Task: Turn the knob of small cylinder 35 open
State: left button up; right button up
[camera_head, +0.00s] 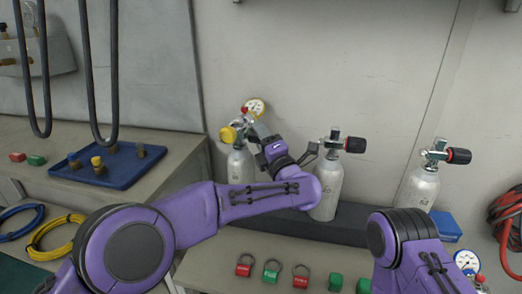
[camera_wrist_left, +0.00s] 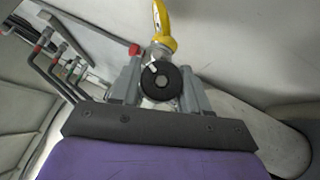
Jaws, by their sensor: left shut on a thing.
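Three small silver cylinders stand in a row against the wall in the head view: a left one (camera_head: 240,168), a middle one (camera_head: 326,190) and a right one (camera_head: 420,188). I cannot read which is number 35. My left gripper (camera_head: 254,129) is at the valve of the left cylinder. In the wrist view its two fingers (camera_wrist_left: 160,88) are shut on a round black knob (camera_wrist_left: 161,83), one finger on each side. A yellow fitting (camera_wrist_left: 163,32) rises behind the knob; a yellow cap (camera_head: 228,135) shows in the head view. My right gripper is out of view.
The middle and right valves have black-and-red knobs (camera_head: 354,145) (camera_head: 458,156). A gauge (camera_head: 256,107) is above the left valve. A blue tray (camera_head: 120,176) lies on the left bench. Padlocks (camera_head: 272,271) lie in front. Black hoses (camera_head: 114,70) hang at left.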

pick_arm(q)
jog(key=shift+f, duration=0.15)
jog(key=o, duration=1)
jog(key=r, duration=0.4)
jog(key=shift+s+r, duration=0.25)
jog(key=s+r, duration=0.2)
jog(key=s, duration=0.2)
jog(key=s+r, duration=0.3)
jog(key=s, duration=0.2)
jog(key=s+a+r, duration=0.1)
jog(key=s+r, duration=0.2)
jog(key=s, duration=0.1)
jog(key=shift+s+a+r, duration=0.1)
jog(key=shift+s+r, duration=0.1)
jog(key=shift+r, duration=0.05)
